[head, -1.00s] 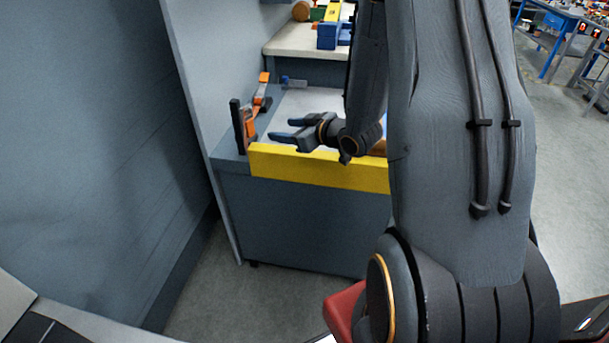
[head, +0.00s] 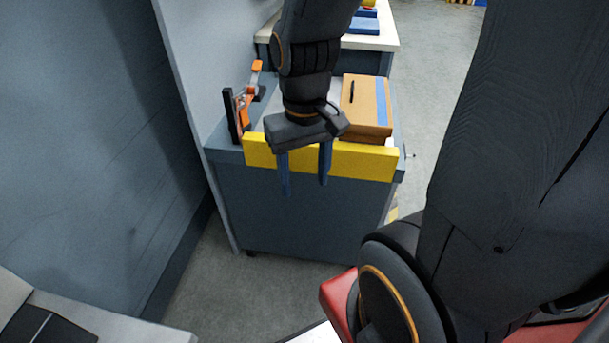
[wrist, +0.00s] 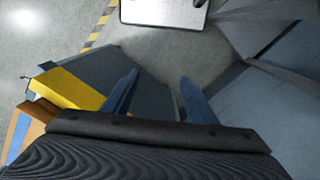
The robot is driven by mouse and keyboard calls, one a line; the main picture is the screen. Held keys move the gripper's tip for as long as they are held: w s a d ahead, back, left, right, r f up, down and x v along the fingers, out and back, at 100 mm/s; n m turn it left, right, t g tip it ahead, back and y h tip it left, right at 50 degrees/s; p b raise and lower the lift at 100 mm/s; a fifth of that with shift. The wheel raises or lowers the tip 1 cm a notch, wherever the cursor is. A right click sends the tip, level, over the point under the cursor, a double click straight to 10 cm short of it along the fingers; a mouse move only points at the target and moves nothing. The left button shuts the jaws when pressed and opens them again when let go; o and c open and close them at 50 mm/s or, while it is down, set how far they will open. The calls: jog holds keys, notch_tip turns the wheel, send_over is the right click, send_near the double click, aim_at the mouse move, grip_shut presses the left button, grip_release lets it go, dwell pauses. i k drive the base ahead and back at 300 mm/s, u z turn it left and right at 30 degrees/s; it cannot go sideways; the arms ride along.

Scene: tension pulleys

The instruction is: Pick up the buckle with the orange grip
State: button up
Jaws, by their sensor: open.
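The buckle with the orange grip (head: 244,110) stands at the left end of the grey bench, close to the grey wall panel, in the head view. It has orange parts and a dark upright bar at its front. My gripper (head: 306,190) is open and empty, its two blue fingers pointing down in front of the yellow bar, to the right of the buckle and apart from it. In the wrist view my gripper (wrist: 160,98) also shows its two fingers spread with nothing between them. The buckle is not visible in the wrist view.
A yellow bar (head: 360,162) runs along the bench's front edge. A cardboard box (head: 371,98) with blue tape sits on the bench's right. The grey wall panel (head: 205,70) borders the left side. Open floor (head: 290,245) lies in front of the bench.

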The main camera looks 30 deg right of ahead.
aim_at(245, 121)
jog(key=k, duration=1)
jog(key=z, duration=1.65)
jog(key=i, duration=1.15)
jog(key=u, duration=2.25)
